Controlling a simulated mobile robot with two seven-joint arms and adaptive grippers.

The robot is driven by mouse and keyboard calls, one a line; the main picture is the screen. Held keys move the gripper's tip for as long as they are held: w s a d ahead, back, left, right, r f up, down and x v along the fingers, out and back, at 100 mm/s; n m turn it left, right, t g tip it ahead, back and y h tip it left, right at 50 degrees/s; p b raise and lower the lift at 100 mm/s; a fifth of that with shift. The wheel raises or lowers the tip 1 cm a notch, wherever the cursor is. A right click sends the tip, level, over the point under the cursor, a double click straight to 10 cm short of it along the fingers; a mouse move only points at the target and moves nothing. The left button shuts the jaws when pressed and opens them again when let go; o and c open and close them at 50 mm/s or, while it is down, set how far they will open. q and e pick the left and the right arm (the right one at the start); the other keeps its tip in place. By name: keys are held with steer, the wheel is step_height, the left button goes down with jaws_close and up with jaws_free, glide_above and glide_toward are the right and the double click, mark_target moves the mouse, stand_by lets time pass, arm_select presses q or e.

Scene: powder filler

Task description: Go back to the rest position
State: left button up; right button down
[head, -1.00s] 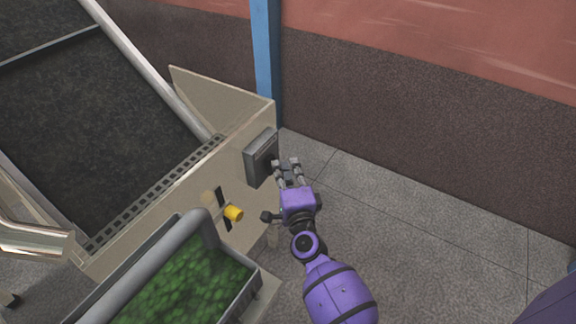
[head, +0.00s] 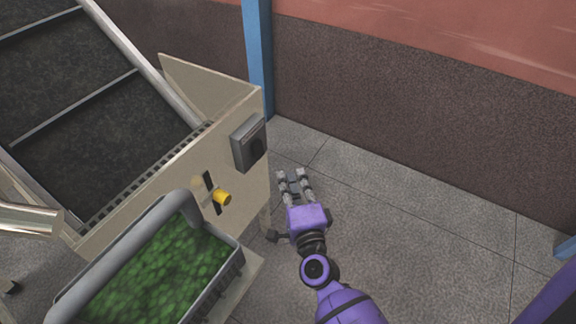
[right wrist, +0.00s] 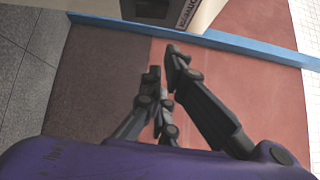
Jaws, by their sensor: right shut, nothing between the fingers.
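My right gripper (head: 291,174) is in the middle of the head view, to the right of the machine's beige side panel (head: 190,172). It is shut with nothing held. A gap separates it from the grey switch box (head: 246,145) on that panel. In the right wrist view the fingers of the right gripper (right wrist: 163,62) point up the picture, with part of the switch box (right wrist: 152,10) at the top edge. My left gripper is not in view.
A yellow knob (head: 222,197) sticks out of the panel. A bin of green pieces (head: 165,270) stands at lower left, below a dark cleated belt (head: 95,120). A blue post (head: 257,60) and a wall (head: 420,120) are behind. Grey floor (head: 430,250) is clear at right.

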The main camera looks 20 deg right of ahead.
steer(key=shift+s+a+r, duration=0.1)
steer(key=shift+s, duration=0.7)
